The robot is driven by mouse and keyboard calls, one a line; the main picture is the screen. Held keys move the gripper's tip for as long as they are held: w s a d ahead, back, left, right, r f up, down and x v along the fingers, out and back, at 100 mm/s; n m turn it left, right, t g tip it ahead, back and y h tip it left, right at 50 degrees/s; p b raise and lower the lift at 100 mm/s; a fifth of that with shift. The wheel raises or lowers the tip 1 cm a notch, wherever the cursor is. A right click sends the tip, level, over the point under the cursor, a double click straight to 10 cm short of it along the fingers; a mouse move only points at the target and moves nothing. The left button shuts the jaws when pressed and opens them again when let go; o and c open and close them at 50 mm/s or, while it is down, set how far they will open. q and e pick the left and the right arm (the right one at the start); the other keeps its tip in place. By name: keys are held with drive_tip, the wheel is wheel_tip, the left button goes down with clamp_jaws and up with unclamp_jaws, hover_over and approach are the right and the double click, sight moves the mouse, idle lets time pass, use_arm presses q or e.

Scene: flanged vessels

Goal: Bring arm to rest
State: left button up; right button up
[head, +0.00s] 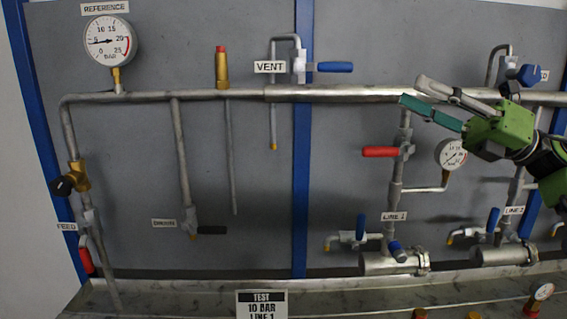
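My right gripper (411,91) comes in from the right, its green body in front of the upper pipe on the right side. The red-handled valve (380,152) above Line 1 is just below the fingers. My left gripper is not in view.
The blue vent handle (335,67) sticks out left of the fingers. The Line 1 gauge (451,153) is below the gripper. Flanged vessels (390,264) lie at the panel's foot, with a test sign (262,304) in front. The reference gauge (110,41) hangs upper left.

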drive_tip(key=w+a+f+m+t+h, duration=0.25)
drive_tip(key=w+f+m+t, duration=0.25)
drive_tip(key=f+m+t, duration=0.4)
drive_tip(key=w+a+f+m+t+h, duration=0.1)
drive_tip(key=w+f+m+t+h, duration=0.4)
drive_tip(key=m, duration=0.5)
drive_tip(key=s+d+f+m+g+h, duration=0.1)
drive_tip(key=s+f+m+h, duration=0.2)
drive_tip(key=f+m+h, duration=0.8)
drive_tip(key=s+d+f+m+h, duration=0.2)
drive_tip(key=f+m, duration=0.4)
drive_tip(key=f, duration=1.1)
drive_tip(key=s+f+m+g+h, duration=0.3)
drive_tip(key=s+f+g, duration=0.5)
drive_tip(key=s+f, duration=0.95)
drive_tip(key=s+a+f+m+g+y, duration=0.1)
drive_tip(key=s+f+m+g, duration=0.15)
drive_tip(key=s, duration=0.75)
drive_tip(key=s+a+f+m+g+y, duration=0.1)
drive_tip(key=s+f+g, duration=0.25)
drive_tip(key=s, duration=0.55)
wheel_tip(320, 180, down, 25)
drive_tip(key=s+g, duration=0.1)
drive_tip(key=s+d+f+g, duration=0.1)
drive_tip(key=s+d+f, duration=0.1)
drive_tip(key=s+f, duration=1.4)
drive_tip(key=shift+s+d+f+n+g, duration=0.3)
drive_tip(key=shift+s+d+f+n, duration=0.05)
drive_tip(key=shift+s, duration=0.25)
